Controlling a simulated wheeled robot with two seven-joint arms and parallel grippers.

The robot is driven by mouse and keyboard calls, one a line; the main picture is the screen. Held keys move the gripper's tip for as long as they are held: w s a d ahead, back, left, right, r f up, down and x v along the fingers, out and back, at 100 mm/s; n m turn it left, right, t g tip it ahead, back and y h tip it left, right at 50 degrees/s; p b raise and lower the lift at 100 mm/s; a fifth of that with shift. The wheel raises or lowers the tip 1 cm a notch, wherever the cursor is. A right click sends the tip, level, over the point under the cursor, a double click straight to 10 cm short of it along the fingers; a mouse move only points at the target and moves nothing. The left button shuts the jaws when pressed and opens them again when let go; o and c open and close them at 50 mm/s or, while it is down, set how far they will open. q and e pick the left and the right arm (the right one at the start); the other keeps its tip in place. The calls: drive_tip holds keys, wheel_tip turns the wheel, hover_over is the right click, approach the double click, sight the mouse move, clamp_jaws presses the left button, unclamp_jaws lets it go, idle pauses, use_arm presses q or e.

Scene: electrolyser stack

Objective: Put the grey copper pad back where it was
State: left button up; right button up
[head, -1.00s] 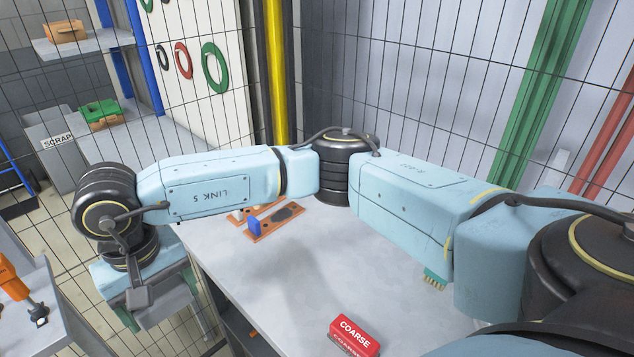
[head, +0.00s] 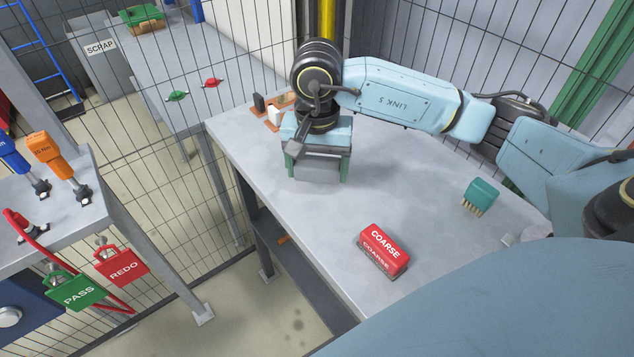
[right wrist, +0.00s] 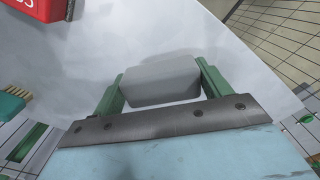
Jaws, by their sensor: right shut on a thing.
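The grey pad (head: 318,168) is a plain grey block between the two green fingers of my right gripper (head: 317,172). The right gripper is shut on it, over the far left part of the grey workbench. In the right wrist view the pad (right wrist: 160,81) sits between the green fingers (right wrist: 160,88), with the bench surface beyond it. I cannot tell whether the pad touches the bench. My left gripper is not in view.
On the workbench (head: 330,240) lie a red block marked COARSE (head: 384,250) and a teal brush (head: 481,196). A rack with small blocks (head: 272,118) stands partly hidden behind my right wrist. Bench space between gripper and COARSE block is clear. A wire fence (head: 240,210) borders the bench's left.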

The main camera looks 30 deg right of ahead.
sight(317, 194)
drive_tip(key=shift+f, duration=2.15)
drive_tip(key=shift+f, duration=0.2)
drive_tip(key=o, duration=1.2)
drive_tip(key=shift+r, duration=0.1)
wheel_tip(317, 194, up, 12)
drive_tip(key=shift+r, duration=0.15)
